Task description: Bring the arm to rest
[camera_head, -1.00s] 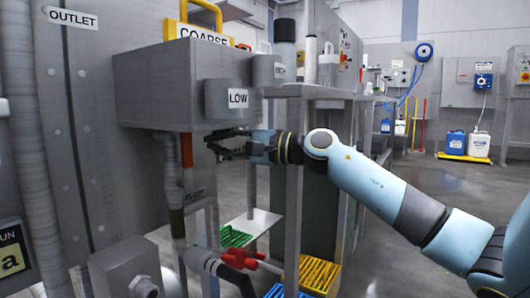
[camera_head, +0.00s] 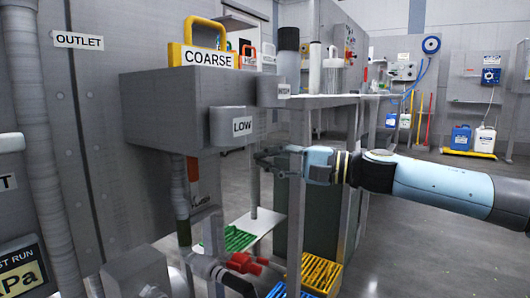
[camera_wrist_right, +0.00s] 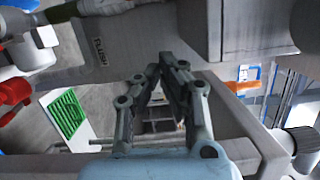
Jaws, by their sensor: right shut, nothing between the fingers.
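My right arm comes in from the right in the head view. Its gripper (camera_head: 262,157) is below and to the right of the grey box (camera_head: 160,105) with the LOW label, in front of a grey upright post. In the right wrist view the two dark fingers (camera_wrist_right: 165,66) come together at their tips with nothing between them. The gripper is shut and empty. My left gripper does not show in any view.
The grey shelf (camera_head: 320,100) runs just above my right arm. Red-handled piping (camera_head: 243,263), a green rack (camera_head: 233,238) and a yellow rack (camera_head: 318,272) are below. Open floor (camera_head: 430,210) lies to the right. A yellow COARSE handle (camera_head: 203,36) tops the box.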

